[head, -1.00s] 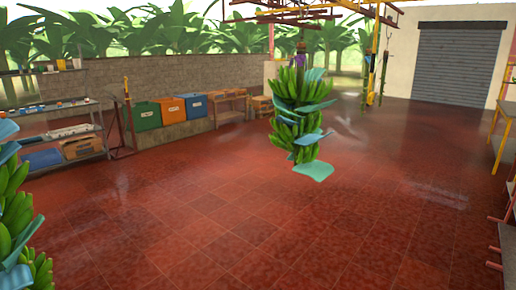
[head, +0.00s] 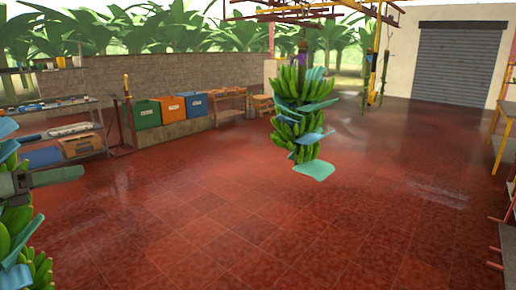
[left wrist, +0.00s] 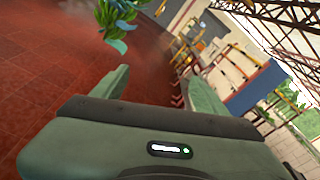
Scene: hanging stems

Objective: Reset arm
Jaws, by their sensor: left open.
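My left gripper (head: 66,176) is at the left edge of the head view, in front of a green banana bunch (head: 17,222) that the picture edge cuts off. One grey-green finger points right over the floor. In the left wrist view the two fingers (left wrist: 158,88) stand wide apart with nothing between them. A second banana bunch (head: 291,130), with blue-green sheets between its hands, hangs mid-view, well away from the gripper. A bunch also shows at the top of the left wrist view (left wrist: 108,14). My right gripper is not in view.
Green, orange and blue bins (head: 172,110) stand along the low wall. A metal shelf (head: 98,113) with items is at the left. Overhead rails (head: 300,14) carry thin stems (head: 369,78). A grey shutter (head: 457,62) is at the back right. The red floor (head: 230,235) is clear.

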